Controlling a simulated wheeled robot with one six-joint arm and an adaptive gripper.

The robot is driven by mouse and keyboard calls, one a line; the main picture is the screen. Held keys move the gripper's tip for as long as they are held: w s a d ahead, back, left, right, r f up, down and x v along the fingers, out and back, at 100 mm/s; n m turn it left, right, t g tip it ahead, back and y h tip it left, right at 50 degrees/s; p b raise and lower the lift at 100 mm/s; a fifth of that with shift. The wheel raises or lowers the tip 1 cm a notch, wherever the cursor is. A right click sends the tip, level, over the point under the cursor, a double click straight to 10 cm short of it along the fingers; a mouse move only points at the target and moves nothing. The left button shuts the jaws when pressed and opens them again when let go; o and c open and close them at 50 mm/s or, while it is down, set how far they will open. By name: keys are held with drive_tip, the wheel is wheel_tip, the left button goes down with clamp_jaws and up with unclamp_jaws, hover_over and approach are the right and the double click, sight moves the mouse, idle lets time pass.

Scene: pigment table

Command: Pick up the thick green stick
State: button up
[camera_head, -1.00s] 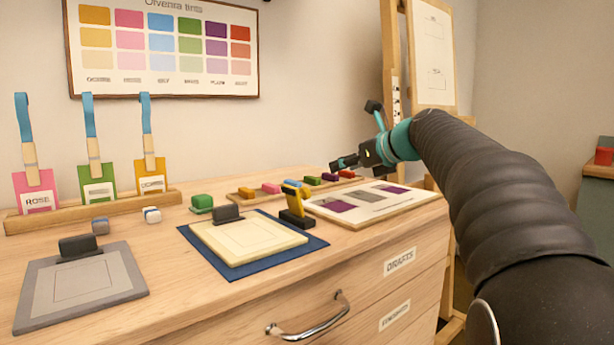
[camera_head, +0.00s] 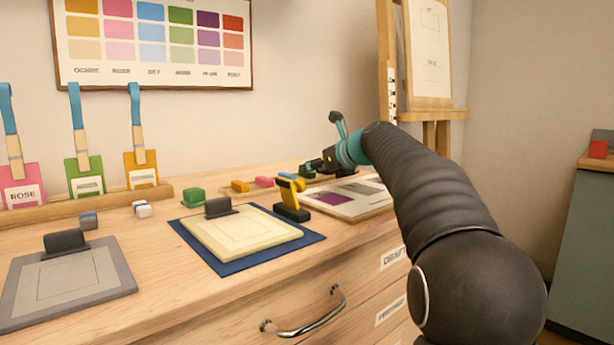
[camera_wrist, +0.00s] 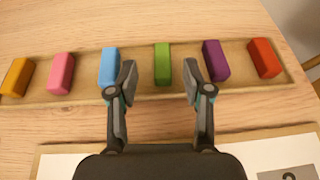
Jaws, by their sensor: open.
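A green stick (camera_wrist: 162,63) lies in a shallow wooden tray (camera_wrist: 232,82), between a blue stick (camera_wrist: 109,66) and a purple stick (camera_wrist: 215,60). My gripper (camera_wrist: 160,78) is open and empty. In the wrist view its two fingers appear on either side of the green stick, with clear space to both. The left fingertip overlaps the blue stick's edge in the picture; I cannot tell its height above the tray. In the head view my gripper (camera_head: 318,165) is over the tray's right part and hides much of it. A separate chunky green block (camera_head: 193,197) sits on the table left of the tray.
The tray also holds ochre (camera_wrist: 17,77), pink (camera_wrist: 61,72) and red (camera_wrist: 264,57) sticks. A sheet with colour patches (camera_head: 375,207) lies in front. A yellow and black stapler-like object (camera_head: 291,200) stands beside a cream pad (camera_head: 245,232). An easel (camera_head: 430,60) stands behind right.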

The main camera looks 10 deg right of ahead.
drive_tip(key=x, duration=0.3)
drive_tip(key=shift+w+f, duration=0.15)
clamp_jaws()
drive_tip(key=shift+r, duration=0.55)
drive_tip(key=r+p, duration=0.1)
drive_tip(key=r, duration=0.1)
drive_tip(key=d+r+p, duration=0.1)
drive_tip(key=r, duration=0.1)
drive_tip(key=shift+s, duration=0.25)
drive_tip(key=s+d+r+p, duration=0.2)
drive_tip(key=s+d+r, duration=0.3)
drive_tip(key=d, duration=0.4)
drive_tip(key=shift+s+r, duration=0.35)
drive_tip(key=shift+r, duration=0.15)
